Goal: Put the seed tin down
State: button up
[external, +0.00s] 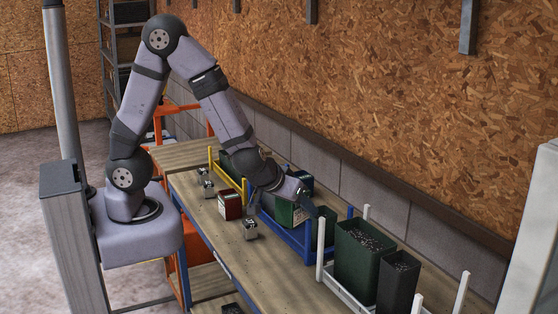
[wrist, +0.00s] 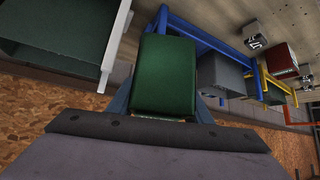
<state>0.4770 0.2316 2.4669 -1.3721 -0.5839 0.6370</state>
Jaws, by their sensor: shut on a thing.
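A green box-shaped tin, which I take to be the seed tin (wrist: 165,75), sits between the two fingers of my gripper (wrist: 164,108) in the wrist view. My gripper (external: 314,208) is shut on it. In the external view the dark green tin (external: 327,227) shows just past the fingers, upright or nearly so, at the right end of the blue rack (external: 294,239). The blue rack also shows behind the tin in the wrist view (wrist: 207,36). The tin's underside is hidden, so I cannot tell whether it touches anything.
A large green bin (external: 357,262) and a dark bin (external: 397,281) stand among white posts to the right. A red tin (external: 230,205) and a yellow rack (external: 243,190) are left.

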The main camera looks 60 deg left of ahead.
jog(key=shift+r, duration=0.7)
jog(key=w+a+f+n+g+y+b, duration=0.2)
jog(key=w+a+n+b, duration=0.15)
jog(key=w+a, duration=0.55)
jog(key=w+a+f+n+g+y+b, duration=0.15)
jog(key=w+a+n+b, duration=0.35)
jog(key=w, duration=0.7)
jog(key=w+a+f+g+y+b, duration=0.2)
jog(key=w+a+f, duration=0.15)
jog(key=a, duration=0.65)
jog(key=shift+n+t+h, duration=0.25)
jog(key=shift+t+h, duration=0.1)
jog(key=shift+s+d+f+p, duration=0.15)
jog(key=shift+f+p, duration=0.55)
jog(key=shift+f, duration=2)
jog(key=shift+w+d+f+p, duration=0.1)
jog(key=shift+f+p, duration=0.55)
jog(key=shift+f, duration=2)
jog(key=shift+f, duration=0.15)
jog(key=o, duration=1.2)
